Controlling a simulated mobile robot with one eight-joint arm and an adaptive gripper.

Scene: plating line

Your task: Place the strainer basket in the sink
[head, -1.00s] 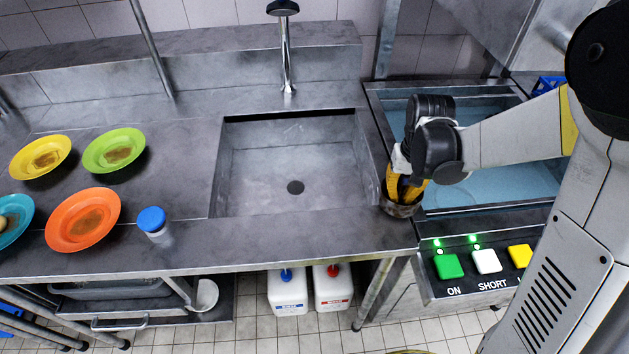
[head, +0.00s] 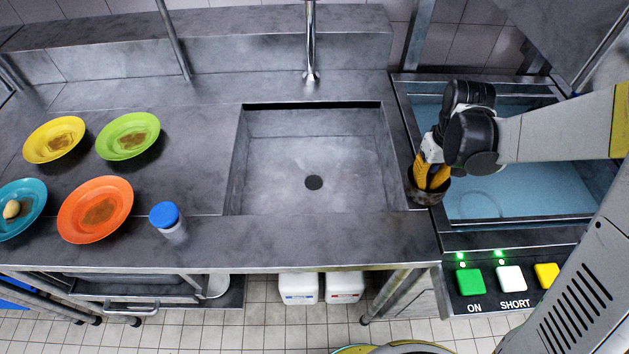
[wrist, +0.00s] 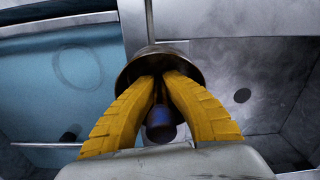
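The strainer basket (head: 427,194) is a small dark metal cup, held above the strip between the sink and the water basin. My gripper (head: 432,178) reaches down into it with yellow fingers. In the wrist view, the fingertips (wrist: 160,75) close together inside the basket (wrist: 140,66), apparently on its middle; the exact grip point is hidden. The sink (head: 270,140) is a square steel bowl left of my gripper, empty, with a dark round drain (head: 313,182). The drain also shows right of the basket in the wrist view (wrist: 242,96).
A basin of blue water (head: 520,195) lies to the right. Yellow, green, orange and teal plates stand on the left counter, with a blue-capped jar (head: 168,222) nearer the sink. The tap (head: 311,50) stands behind the sink. Lit buttons (head: 470,281) are at front right.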

